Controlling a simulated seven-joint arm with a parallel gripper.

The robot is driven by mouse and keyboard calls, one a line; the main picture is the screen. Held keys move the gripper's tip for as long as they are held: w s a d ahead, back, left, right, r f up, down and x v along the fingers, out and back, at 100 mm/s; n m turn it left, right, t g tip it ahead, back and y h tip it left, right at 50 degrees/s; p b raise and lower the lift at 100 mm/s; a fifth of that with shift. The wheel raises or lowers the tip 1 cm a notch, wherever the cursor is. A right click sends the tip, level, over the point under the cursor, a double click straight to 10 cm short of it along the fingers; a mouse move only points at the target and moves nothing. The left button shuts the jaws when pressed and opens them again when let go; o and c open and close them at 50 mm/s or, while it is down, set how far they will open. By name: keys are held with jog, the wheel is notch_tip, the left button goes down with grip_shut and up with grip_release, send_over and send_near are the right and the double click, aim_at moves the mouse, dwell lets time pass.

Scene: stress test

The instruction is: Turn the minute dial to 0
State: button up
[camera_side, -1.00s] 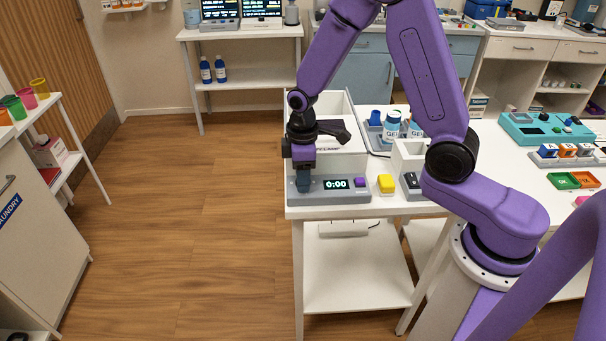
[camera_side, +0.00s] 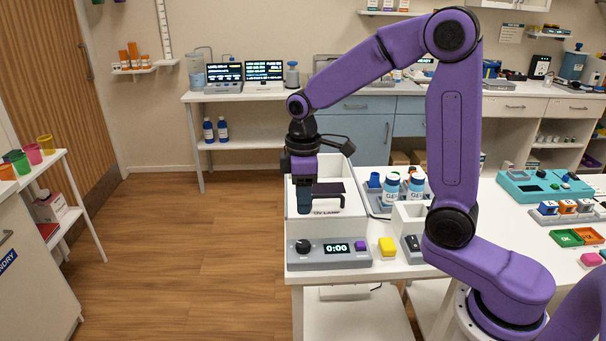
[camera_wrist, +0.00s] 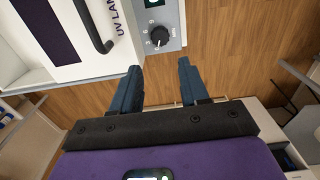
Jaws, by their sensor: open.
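The timer unit (camera_side: 330,256) is a grey box at the near left corner of the white table. Its dark round dial (camera_side: 303,246) is on the left, a display (camera_side: 337,248) reading 0:00 is in the middle, and a purple button (camera_side: 360,246) is on the right. The dial (camera_wrist: 159,36) also shows in the wrist view, with tick marks around it. My gripper (camera_side: 318,210) is above and behind the dial, clear of it. In the wrist view its two blue fingers (camera_wrist: 158,70) are apart with nothing between them.
A white UV lamp box (camera_side: 345,206) stands just behind the timer, close to my gripper. A yellow block (camera_side: 387,246) and a grey switch unit (camera_side: 411,247) lie to the right. White bottles (camera_side: 391,189) stand in a tray behind. Open floor is to the left.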

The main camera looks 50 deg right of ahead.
jog(key=shift+r, duration=2.6)
jog(key=shift+s, duration=0.1)
jog(key=s+f+n, duration=0.1)
jog(key=s+f, duration=0.1)
jog(key=s, duration=1)
jog(key=s+f+n, duration=0.2)
jog(key=s, duration=1.1)
jog(key=shift+d+f, duration=0.15)
jog(key=shift+f, duration=0.25)
jog(key=shift+s, duration=0.1)
